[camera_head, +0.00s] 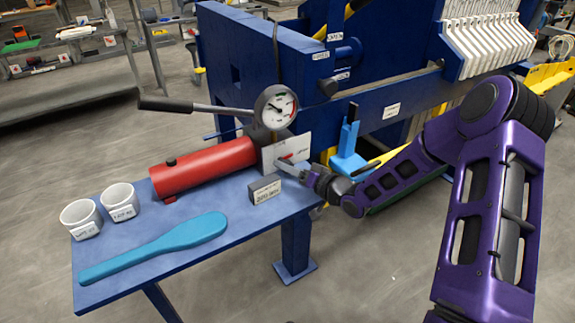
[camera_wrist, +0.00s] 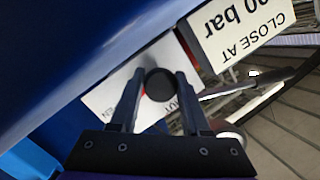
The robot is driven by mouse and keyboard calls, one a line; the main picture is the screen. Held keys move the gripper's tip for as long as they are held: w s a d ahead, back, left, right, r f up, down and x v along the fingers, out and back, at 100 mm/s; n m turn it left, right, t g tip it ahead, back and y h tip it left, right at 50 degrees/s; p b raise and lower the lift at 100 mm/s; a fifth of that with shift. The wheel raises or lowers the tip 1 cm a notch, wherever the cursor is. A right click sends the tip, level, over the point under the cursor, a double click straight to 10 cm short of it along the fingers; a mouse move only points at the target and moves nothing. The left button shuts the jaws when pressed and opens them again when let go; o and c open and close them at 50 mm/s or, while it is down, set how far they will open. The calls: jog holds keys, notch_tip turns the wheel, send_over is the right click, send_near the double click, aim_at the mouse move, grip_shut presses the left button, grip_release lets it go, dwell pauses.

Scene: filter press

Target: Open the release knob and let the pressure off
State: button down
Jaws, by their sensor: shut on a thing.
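The release knob (camera_wrist: 160,85) is a round black knob in front of a white plate (camera_wrist: 107,98) with partly hidden red and black lettering. My gripper (camera_wrist: 159,78) has one finger on each side of the knob and is shut on it. In the head view my gripper (camera_head: 287,165) reaches from the right to the white plate (camera_head: 290,147) at the end of the red pump cylinder (camera_head: 205,168); the knob cannot be made out there. The pressure gauge (camera_head: 276,107) stands above the plate, its needle too small to read surely.
A black-gripped pump lever (camera_head: 180,105) extends left over the blue bench (camera_head: 120,285). A small sign block (camera_head: 264,190) stands below my gripper. Two white cups (camera_head: 80,218) and a turquoise paddle (camera_head: 160,247) lie left. The blue press frame (camera_head: 240,75) rises behind.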

jog(key=shift+a+r+m, duration=0.1)
jog(key=shift+a+m, duration=0.05)
jog(key=shift+m, duration=0.35)
jog(key=c, duration=0.7)
grip_release()
jog(key=v, duration=0.5)
jog(key=p+v, duration=0.1)
jog(key=v, duration=1.1)
jog(key=shift+d+f, duration=0.25)
jog(key=shift+d, duration=0.05)
